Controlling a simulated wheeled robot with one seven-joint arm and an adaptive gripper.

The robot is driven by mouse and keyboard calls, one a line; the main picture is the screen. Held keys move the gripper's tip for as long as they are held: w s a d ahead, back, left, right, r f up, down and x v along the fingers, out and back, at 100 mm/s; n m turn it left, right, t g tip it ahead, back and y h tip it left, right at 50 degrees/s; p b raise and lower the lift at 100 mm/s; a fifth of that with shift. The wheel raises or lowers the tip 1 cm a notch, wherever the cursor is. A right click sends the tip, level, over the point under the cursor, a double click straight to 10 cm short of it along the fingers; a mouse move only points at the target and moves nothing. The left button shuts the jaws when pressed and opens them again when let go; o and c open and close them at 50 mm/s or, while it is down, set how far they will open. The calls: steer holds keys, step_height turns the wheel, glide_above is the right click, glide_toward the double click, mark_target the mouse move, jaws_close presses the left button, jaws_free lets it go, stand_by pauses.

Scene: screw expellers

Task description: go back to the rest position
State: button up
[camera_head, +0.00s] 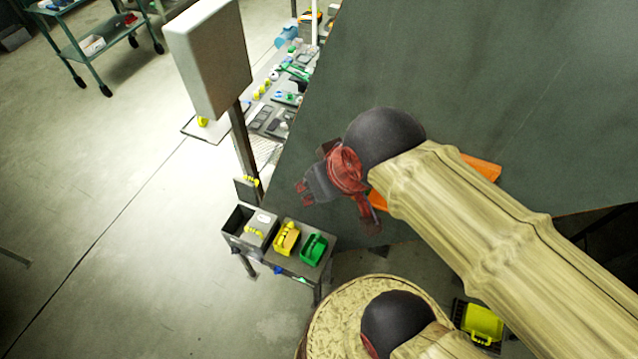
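My gripper (337,210), red and black, is at the end of my beige-sleeved arm, left of the middle of the head view. It is over the left edge of the large grey-green surface. Its two fingers look spread apart, with nothing seen between them. The arm reaches in from the lower right and hides part of the surface.
An orange flat thing (483,168) lies partly hidden under my arm. Yellow (286,239) and green (314,249) bins stand below the gripper. A grey panel on a post (208,58) stands left. A cart (95,45) is far left; open floor lies between.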

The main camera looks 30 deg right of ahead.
step_height(320, 180, down, 9)
steer(key=b, duration=0.9)
